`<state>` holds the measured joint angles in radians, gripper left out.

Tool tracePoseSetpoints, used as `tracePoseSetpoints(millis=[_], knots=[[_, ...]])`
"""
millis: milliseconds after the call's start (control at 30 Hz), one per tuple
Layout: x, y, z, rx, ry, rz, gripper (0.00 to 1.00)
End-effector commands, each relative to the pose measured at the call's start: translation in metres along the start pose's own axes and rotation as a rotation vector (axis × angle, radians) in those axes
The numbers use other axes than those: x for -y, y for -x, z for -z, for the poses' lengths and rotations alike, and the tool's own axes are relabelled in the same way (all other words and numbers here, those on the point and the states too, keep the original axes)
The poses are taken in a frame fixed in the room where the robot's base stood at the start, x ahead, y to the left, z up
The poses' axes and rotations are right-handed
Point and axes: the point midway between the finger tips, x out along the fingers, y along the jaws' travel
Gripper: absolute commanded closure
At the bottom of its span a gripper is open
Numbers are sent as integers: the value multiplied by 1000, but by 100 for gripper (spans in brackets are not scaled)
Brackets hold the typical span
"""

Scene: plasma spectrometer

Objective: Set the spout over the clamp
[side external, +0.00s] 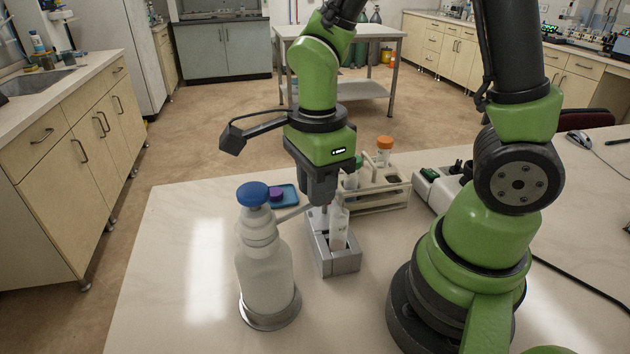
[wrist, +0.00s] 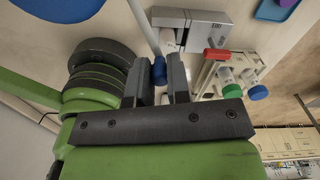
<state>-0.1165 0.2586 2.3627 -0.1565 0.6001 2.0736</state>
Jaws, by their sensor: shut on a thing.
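A whitish bottle (side external: 264,275) with a blue top (side external: 253,194) stands upright on a round metal base. Its thin spout (side external: 291,213) reaches right to my gripper (side external: 323,203); it also shows as a pale rod in the wrist view (wrist: 143,25). My gripper (wrist: 155,88) is shut on the spout near its end, and a small blue piece shows between the fingers. The grey metal clamp (side external: 342,265) stands on the table with a clear tube (side external: 339,230) upright in it. My fingers are close above the clamp's far end; the exact spout tip is hidden.
A beige rack (side external: 378,196) with capped tubes, one orange-capped (side external: 384,145), stands just behind the clamp. A blue tray (side external: 284,195) with a purple item lies behind the bottle. A white device (side external: 440,188) stands right of the rack. The table's front left is clear.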

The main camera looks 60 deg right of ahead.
Motion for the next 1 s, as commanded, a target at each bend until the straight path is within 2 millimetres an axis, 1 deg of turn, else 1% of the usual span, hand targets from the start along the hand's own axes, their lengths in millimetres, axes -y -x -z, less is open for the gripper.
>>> tracePoseSetpoints(millis=[267,300,400,667,767,867,1000], knots=[[-2,0,0,-1,-5,-6,100],[-2,0,0,-1,-5,-6,78],[-2,0,0,-1,-4,-6,57],[-1,0,0,0,-2,-4,57],[0,4,0,1,-1,-1,57],[0,14,-1,3,-3,0,57],[0,38,-1,5,-2,4,57]])
